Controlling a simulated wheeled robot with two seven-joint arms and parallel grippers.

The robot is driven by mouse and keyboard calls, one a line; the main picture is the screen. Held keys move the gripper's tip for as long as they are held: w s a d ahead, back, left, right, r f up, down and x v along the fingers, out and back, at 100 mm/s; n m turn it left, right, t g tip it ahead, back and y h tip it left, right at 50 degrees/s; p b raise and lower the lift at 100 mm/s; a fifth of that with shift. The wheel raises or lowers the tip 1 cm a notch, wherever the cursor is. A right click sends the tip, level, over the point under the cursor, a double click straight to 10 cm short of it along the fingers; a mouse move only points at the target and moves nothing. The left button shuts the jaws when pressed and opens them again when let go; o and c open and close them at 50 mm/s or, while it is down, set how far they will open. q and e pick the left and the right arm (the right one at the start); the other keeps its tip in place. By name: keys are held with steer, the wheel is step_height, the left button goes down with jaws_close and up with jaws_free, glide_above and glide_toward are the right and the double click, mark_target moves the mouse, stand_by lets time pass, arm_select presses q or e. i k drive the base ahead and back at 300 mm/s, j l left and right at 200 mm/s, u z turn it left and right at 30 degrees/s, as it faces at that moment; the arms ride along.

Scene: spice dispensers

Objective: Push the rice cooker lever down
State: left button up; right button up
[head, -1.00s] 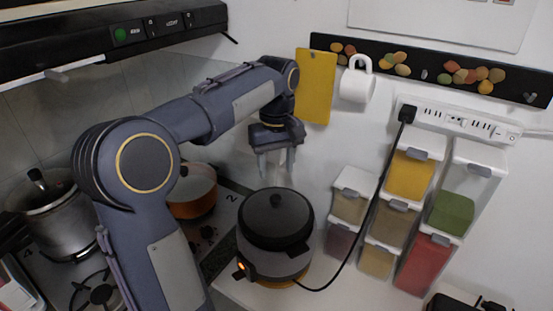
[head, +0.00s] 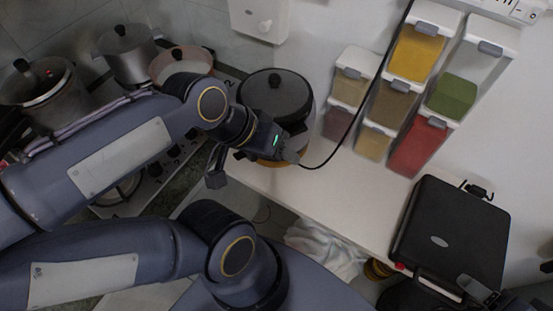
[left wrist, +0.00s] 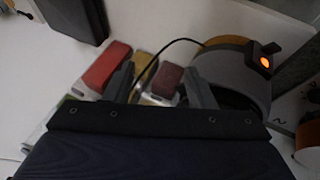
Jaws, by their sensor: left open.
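The rice cooker (head: 275,92) is grey with a dark lid and stands on the white counter. In the left wrist view its grey body (left wrist: 232,72) is at the right. Its lever (left wrist: 268,52), a small dark tab with a glowing orange light beneath it, sticks out from the body. In the head view the lever is hidden behind my left arm. My left gripper (head: 294,150) is in front of the cooker, close to its lower front. In the left wrist view its fingers (left wrist: 157,82) are apart with nothing held; the lever is off to their right.
A stove with pots (head: 128,52) is at the left. Stacked spice dispensers (head: 393,100) stand right of the cooker, with a black cord (head: 348,130) running past them. A black appliance (head: 452,235) lies at the right. Bare white counter (head: 330,190) lies between.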

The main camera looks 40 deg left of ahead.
mark_target(240, 154)
steer(key=u, duration=1.4)
steer(key=k+j+z, duration=0.1)
steer(key=z, duration=0.25)
steer(key=k+j+z, duration=0.1)
steer(key=z, duration=0.25)
steer(key=k+j+z, duration=0.1)
steer(key=z, duration=0.25)
steer(key=k+j, duration=0.05)
steer(key=j, duration=0.05)
